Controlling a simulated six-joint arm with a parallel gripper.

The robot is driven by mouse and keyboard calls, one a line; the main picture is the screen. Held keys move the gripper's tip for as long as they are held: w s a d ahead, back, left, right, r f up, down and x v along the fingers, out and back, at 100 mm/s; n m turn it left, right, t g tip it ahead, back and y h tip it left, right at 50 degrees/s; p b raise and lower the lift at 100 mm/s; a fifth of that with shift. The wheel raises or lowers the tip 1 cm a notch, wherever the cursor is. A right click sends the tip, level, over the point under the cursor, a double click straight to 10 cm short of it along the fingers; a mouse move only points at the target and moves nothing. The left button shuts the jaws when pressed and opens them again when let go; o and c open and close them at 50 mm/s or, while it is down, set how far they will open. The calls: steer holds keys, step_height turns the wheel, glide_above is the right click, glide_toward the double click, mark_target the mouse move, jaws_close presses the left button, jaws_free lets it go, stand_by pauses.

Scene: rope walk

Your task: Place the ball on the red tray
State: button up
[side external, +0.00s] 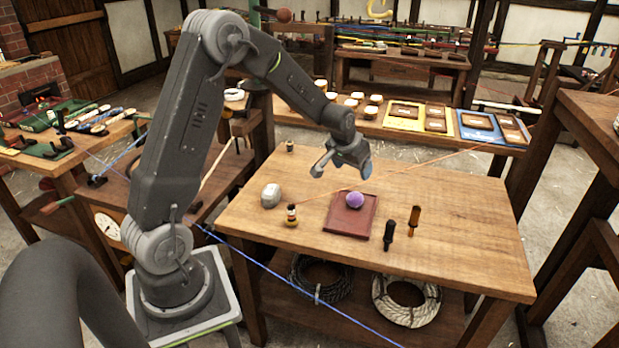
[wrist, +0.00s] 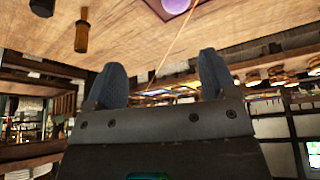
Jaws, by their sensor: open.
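A purple ball (side external: 355,199) rests on the red tray (side external: 348,223), near the tray's far edge. The tray lies flat on the wooden table. My gripper (side external: 340,170) is open and empty, above and behind the ball, apart from it. In the wrist view the two fingers of my gripper (wrist: 160,82) stand apart with nothing between them. The ball (wrist: 176,4) and a bit of the tray (wrist: 155,8) show at that view's top edge, cut off by the frame.
A black-handled tool (side external: 387,236) and a brown-handled one (side external: 414,220) stand right of the tray. A grey stone-like lump (side external: 270,195) and a small striped bobbin (side external: 292,215) are to its left. An orange cord (side external: 430,160) runs past behind the ball. The table's right part is clear.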

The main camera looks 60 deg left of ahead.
steer(key=s+d+r+m+h, duration=0.1)
steer(key=s+d+r+m, duration=0.2)
steer(key=s+d+r, duration=1.3)
steer(key=s+d+m+t, duration=0.1)
steer(key=s+d, duration=0.2)
steer(key=s, duration=0.7)
steer(key=shift+s+d+f+h, duration=0.3)
steer(key=shift+s+f+h, duration=0.05)
steer(key=shift+s+h, duration=0.05)
